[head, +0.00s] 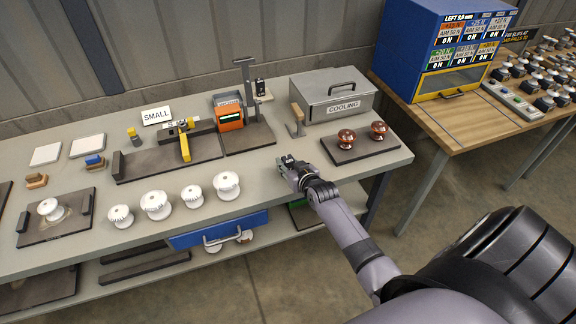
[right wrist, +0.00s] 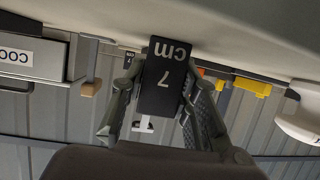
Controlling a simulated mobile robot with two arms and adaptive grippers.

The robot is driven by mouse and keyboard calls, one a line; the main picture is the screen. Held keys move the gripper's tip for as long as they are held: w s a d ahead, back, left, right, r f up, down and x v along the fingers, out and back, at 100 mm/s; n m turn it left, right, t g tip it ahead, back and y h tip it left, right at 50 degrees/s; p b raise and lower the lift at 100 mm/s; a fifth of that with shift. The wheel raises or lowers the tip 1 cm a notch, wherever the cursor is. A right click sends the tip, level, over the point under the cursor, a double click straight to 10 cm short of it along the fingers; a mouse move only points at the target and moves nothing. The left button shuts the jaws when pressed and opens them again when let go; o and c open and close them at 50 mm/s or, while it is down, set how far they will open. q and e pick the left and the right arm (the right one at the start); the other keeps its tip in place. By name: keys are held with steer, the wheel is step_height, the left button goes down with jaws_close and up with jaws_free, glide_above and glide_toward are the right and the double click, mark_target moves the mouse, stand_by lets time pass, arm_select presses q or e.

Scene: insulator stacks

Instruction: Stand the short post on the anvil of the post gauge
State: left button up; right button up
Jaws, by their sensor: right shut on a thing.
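My right gripper (head: 288,162) is near the table's front edge, in front of the post gauge. In the right wrist view, which is upside down, my right gripper (right wrist: 162,100) is shut on a black block marked "7 cm" (right wrist: 166,75), which I take as the short post. The post gauge (head: 247,82) is an upright stand on a dark base, with a small pale ledge (head: 263,98) that looks like its anvil. The held post hides most of the gauge in the wrist view; part of its top bar (right wrist: 144,126) shows. The post is apart from the gauge. My left gripper is out of view.
An orange meter (head: 229,112) stands left of the gauge. A grey COOLING box (head: 333,98) and a wooden-handled thing (head: 297,118) stand right. Brown insulators (head: 346,138) sit on a dark tray (head: 360,149). White insulators (head: 226,184) line the front. Table between gripper and gauge is clear.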

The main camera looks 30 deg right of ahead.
jaws_close()
steer(key=shift+r, duration=0.15)
